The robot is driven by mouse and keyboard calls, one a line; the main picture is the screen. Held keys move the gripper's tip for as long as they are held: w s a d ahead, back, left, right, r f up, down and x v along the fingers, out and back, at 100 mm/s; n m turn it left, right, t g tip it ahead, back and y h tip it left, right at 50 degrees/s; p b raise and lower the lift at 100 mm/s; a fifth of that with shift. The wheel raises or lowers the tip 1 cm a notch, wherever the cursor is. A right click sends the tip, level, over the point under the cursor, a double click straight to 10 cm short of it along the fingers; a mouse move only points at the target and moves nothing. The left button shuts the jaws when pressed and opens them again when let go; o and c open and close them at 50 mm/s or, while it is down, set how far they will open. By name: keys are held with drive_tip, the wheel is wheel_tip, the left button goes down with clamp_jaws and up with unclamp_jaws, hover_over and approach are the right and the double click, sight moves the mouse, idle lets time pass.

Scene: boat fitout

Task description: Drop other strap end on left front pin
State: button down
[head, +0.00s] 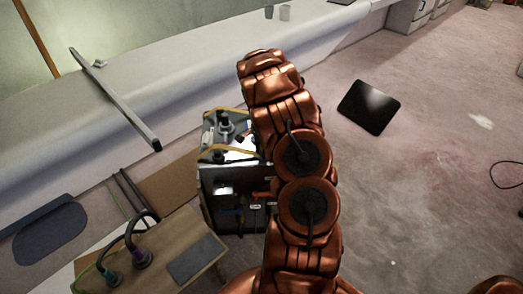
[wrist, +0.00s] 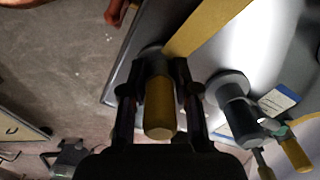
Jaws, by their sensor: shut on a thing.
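In the wrist view my gripper (wrist: 160,100) is shut on the yellow end of the strap (wrist: 158,112), one finger on each side of it. A yellow band of strap (wrist: 208,24) runs from near the fingers toward the upper right. A grey round pin part (wrist: 150,53) shows just behind the held end; I cannot tell whether the strap end is around it or above it. Another grey flanged pin or post (wrist: 234,98) stands to the right. In the head view yellow strap (head: 217,154) lies along the top of the dark cart (head: 212,190); my arm hides my gripper there.
A yellow-handled tool (wrist: 296,154) and a blue-and-white label (wrist: 278,101) lie near the right post. In the head view a wooden table (head: 165,258) with two cabled fittings stands at front left, and a long white bench (head: 190,60) runs behind. The floor at right is mostly clear around a black panel (head: 369,107).

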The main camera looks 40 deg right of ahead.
drive_tip(key=c, duration=0.8)
unclamp_jaws()
drive_tip(key=shift+o, duration=0.2)
drive_tip(key=o, duration=0.5)
drive_tip(key=shift+o, duration=0.2)
drive_tip(key=shift+r, duration=0.1)
drive_tip(key=shift+r+p, duration=0.55)
drive_tip(key=shift+r, duration=3.65)
